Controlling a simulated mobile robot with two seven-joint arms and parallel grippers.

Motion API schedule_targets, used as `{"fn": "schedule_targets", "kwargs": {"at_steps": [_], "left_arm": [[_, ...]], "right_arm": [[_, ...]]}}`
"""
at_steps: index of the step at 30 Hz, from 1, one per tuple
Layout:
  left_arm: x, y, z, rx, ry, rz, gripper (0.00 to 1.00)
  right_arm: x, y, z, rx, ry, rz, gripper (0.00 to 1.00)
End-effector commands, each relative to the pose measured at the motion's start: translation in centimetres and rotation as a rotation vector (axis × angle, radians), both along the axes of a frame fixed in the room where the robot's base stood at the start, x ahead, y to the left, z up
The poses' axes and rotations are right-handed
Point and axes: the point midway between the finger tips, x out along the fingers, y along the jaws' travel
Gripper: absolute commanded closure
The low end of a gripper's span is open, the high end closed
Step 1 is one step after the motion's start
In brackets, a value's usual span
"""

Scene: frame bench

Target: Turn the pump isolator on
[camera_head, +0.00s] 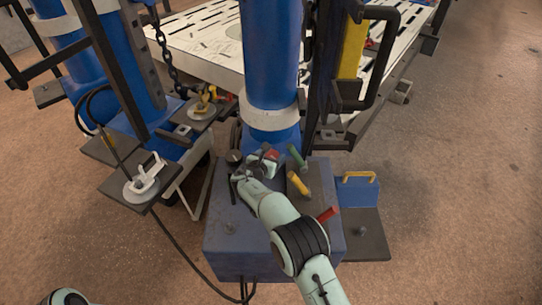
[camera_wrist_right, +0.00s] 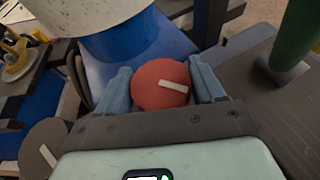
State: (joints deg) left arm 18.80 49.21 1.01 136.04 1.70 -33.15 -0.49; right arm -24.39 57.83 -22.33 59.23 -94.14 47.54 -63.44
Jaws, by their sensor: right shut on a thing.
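A red round knob (camera_wrist_right: 150,92) with a white pointer bar sits between the two blue-grey fingers of my right gripper (camera_wrist_right: 160,86) in the wrist view. The fingers press on it from both sides. The bar lies nearly level there, tilted slightly. In the head view the red knob (camera_head: 272,155) shows partly past my right gripper (camera_head: 263,165), at the back of the blue box top. I see no label that names the knob as the pump isolator. My left gripper is out of view.
On the blue box (camera_head: 228,262) stand a green handle (camera_head: 296,156), a yellow handle (camera_head: 299,183) and a red handle (camera_head: 328,214). A dark round knob with a white bar (camera_wrist_right: 45,150) is left of the gripper. A blue column (camera_head: 270,50) rises close behind.

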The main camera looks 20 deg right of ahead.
Motion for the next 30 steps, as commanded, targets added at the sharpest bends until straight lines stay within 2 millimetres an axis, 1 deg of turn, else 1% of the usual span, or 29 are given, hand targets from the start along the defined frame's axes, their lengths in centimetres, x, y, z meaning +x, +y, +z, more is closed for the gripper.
{"fn": "schedule_targets", "kwargs": {"at_steps": [3,11,12,13,14,23,26,30], "left_arm": [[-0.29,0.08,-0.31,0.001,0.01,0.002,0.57],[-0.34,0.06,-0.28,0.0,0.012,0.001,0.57],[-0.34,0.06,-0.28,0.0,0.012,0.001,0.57],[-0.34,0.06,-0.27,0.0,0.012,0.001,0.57],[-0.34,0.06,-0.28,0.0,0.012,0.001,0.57],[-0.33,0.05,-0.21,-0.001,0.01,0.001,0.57],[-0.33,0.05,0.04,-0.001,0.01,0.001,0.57],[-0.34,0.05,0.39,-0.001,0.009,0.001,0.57]], "right_arm": [[0.05,-0.04,0.17,-0.001,-0.002,-0.024,0.63],[0.01,-0.05,0.23,-0.001,-0.001,-0.026,0.63],[0.02,-0.05,0.24,0.0,-0.001,-0.025,0.29],[0.01,-0.05,0.23,0.0,-0.001,-0.025,0.19],[0.02,-0.04,0.22,0.0,-0.001,-0.025,0.11],[-0.06,-0.17,0.09,0.0,0.001,-0.021,0.11],[-0.07,-0.32,0.15,-0.003,0.001,0.006,0.11],[-0.03,-0.49,0.23,-0.005,-0.001,0.086,0.11]]}}
